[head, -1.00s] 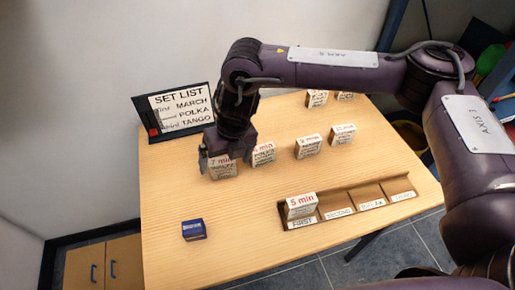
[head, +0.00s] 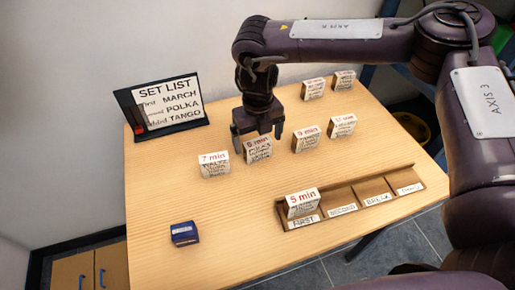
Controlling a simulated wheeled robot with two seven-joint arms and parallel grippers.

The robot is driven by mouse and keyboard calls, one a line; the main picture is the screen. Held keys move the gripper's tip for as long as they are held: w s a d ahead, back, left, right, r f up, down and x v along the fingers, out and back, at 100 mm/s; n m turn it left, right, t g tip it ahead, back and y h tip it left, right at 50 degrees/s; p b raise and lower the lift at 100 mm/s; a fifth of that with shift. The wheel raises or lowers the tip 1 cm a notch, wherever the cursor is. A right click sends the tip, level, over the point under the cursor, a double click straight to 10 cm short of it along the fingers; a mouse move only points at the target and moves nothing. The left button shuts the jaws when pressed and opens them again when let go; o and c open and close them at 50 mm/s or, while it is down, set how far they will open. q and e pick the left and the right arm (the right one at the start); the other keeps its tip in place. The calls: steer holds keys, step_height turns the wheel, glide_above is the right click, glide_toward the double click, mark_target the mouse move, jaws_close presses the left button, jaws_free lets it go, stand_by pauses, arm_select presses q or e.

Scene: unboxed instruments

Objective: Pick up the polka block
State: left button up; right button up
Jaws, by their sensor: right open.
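The polka block (head: 258,152) is a white block with a red minutes line and black print. It stands upright on the wooden table, in the row between the 7 min block (head: 214,165) and the 9 min block (head: 305,140). Its small print is hard to read. My right gripper (head: 259,140) points down at the polka block with its jaws open. One finger shows on each side of the block's upper part; I cannot tell whether they touch it. My left gripper is not in view.
A wooden rack (head: 343,211) with labelled slots holds a 5 min block (head: 302,204) in its FIRST slot. The set list board (head: 168,106) stands at the back left. A blue box (head: 184,234) lies front left. More blocks stand right and behind. The table's front left is mostly clear.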

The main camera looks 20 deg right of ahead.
mark_target(258, 141)
step_height(258, 141, down, 4)
steer(key=shift+r, duration=0.25)
steer(key=c, duration=1.1)
steer(key=shift+r, duration=0.15)
